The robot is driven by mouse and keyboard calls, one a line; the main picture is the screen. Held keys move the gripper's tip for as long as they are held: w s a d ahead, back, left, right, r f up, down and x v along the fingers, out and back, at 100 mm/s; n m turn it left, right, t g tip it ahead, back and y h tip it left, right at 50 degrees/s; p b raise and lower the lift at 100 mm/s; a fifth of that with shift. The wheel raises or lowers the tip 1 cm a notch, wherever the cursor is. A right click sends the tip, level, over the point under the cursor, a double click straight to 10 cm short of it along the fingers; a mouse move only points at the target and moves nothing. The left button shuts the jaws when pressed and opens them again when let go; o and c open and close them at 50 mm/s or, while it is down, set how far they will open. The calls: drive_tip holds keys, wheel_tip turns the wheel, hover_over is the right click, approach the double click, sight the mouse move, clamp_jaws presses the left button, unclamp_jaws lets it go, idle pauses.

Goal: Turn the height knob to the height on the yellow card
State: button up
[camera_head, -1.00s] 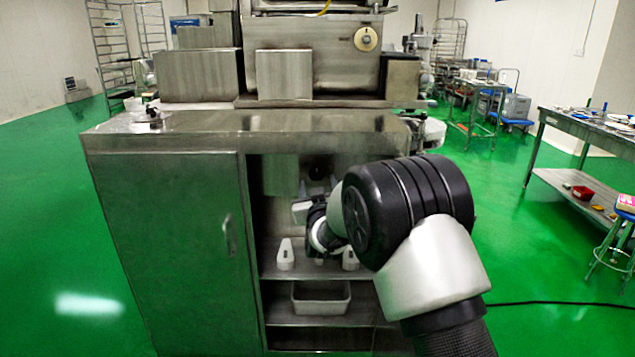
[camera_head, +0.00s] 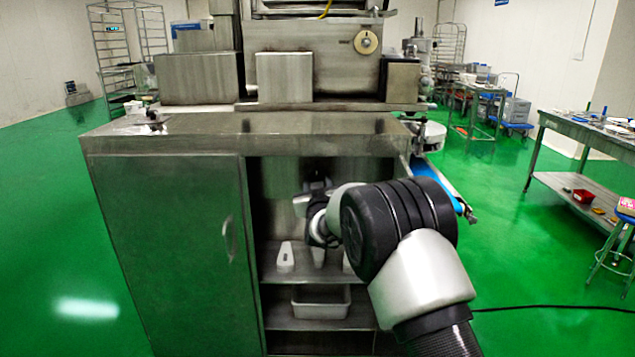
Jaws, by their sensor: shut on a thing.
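My gripper (camera_head: 316,187) is inside the open right bay of the steel cabinet, at its back wall. It is shut on a dark knob there, which the fingers and wrist mostly hide. Its markings cannot be read from here. A round cream dial (camera_head: 366,42) with a small centre knob is on the machine's front above the worktop, well apart from my gripper. I cannot make out a yellow card in this view.
The cabinet's left door (camera_head: 170,250) is shut. White pieces (camera_head: 285,257) stand on the shelf below my gripper, and a pale tray (camera_head: 321,300) sits lower. A blue conveyor belt (camera_head: 436,180) juts out at right.

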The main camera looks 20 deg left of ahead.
drive_tip(key=shift+m, duration=0.3)
drive_tip(key=m, duration=0.5)
drive_tip(key=shift+a, duration=0.1)
drive_tip(key=m, duration=0.6)
drive_tip(key=shift+s+a+m+t, duration=0.1)
drive_tip(key=shift+m+t, duration=0.2)
idle(0.4)
drive_tip(key=o, duration=1)
drive_tip(key=shift+o, duration=0.2)
drive_tip(key=r+p+v, duration=0.1)
drive_tip(key=p+v, duration=0.1)
drive_tip(key=v, duration=1.5)
drive_tip(key=shift+s+f, duration=0.25)
drive_tip(key=shift+f, duration=0.2)
